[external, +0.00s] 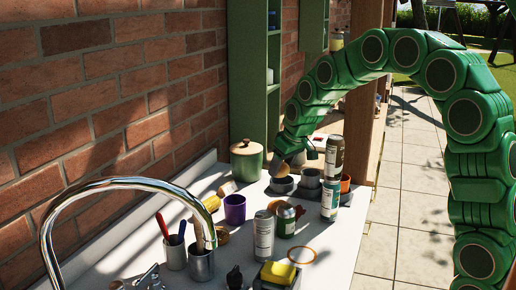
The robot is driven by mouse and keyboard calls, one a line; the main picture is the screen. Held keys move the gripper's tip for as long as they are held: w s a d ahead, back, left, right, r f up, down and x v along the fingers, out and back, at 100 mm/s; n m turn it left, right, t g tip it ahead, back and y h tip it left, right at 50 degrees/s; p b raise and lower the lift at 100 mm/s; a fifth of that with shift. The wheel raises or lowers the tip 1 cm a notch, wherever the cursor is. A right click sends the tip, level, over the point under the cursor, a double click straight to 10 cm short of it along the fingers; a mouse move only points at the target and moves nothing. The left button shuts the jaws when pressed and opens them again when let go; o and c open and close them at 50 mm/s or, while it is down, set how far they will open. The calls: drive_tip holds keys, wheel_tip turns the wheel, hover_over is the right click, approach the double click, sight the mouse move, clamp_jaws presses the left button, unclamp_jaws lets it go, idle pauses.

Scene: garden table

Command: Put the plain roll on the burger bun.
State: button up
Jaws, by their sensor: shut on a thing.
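My green arm arches in from the right, and my gripper (284,161) points down over the back of the white counter. It is shut on a small brownish lump (281,169), probably the plain roll; the fingers and most of the lump are too small and shaded to see well. The lump is just above or at a dark grey bowl (282,186); I cannot tell if they touch. I cannot clearly make out the burger bun. A tan piece (227,188) lies left of the gripper, behind the purple cup, its kind unclear.
Cans (330,198) and jars crowd the counter right of the gripper. A lidded green pot (246,160) stands at the back left. The purple cup (235,209), utensil cups (201,264), a yellow sponge (278,272) and a tap (130,184) are nearer. Free counter is narrow.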

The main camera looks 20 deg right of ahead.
sight(277, 203)
drive_tip(key=shift+f, duration=4.75)
drive_tip(key=shift+f, duration=0.1)
drive_tip(key=o, duration=1)
drive_tip(key=shift+v, duration=6.15)
